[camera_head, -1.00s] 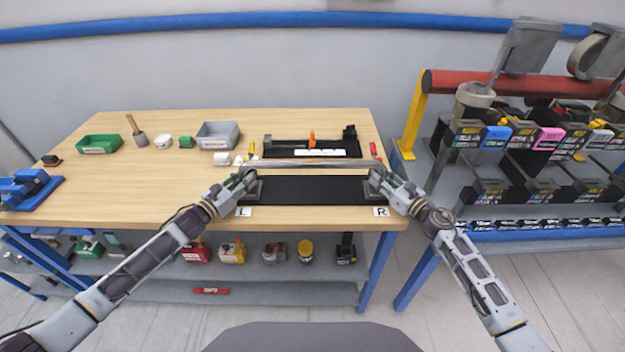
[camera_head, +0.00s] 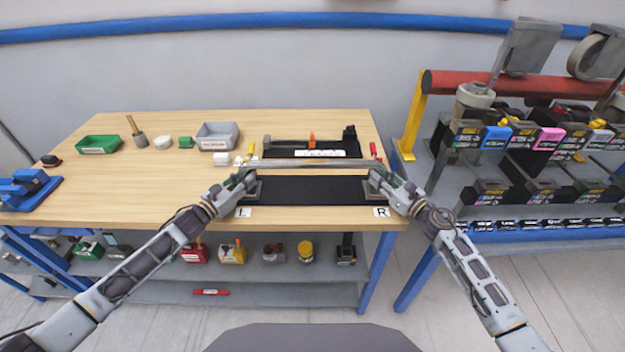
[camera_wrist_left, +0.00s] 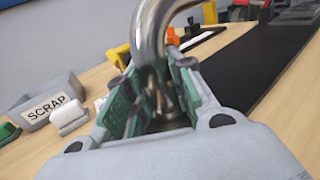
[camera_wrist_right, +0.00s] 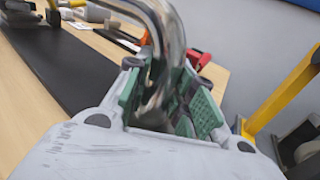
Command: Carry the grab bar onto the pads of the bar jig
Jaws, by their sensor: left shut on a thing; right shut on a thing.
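The grab bar (camera_head: 312,163) is a shiny metal bar with bent ends. It spans between my two grippers, over the dark mat area in the head view. My left gripper (camera_head: 246,178) is shut on its left end; the bent end (camera_wrist_left: 158,75) sits between the green finger pads in the left wrist view. My right gripper (camera_head: 377,177) is shut on the right end, also seen bent (camera_wrist_right: 162,75) in the right wrist view. The bar jig (camera_head: 310,148) appears to be the dark fixture behind the bar, with an orange upright. Its pads are not clearly distinguishable.
A black mat (camera_head: 310,190) lies at the front between labels L (camera_head: 244,212) and R (camera_head: 381,212). A grey scrap bin (camera_head: 217,137), a green tray (camera_head: 99,144) and a blue vise-like tool (camera_head: 28,188) stand to the left. A rack (camera_head: 500,190) stands right of the table. The table's middle left is clear.

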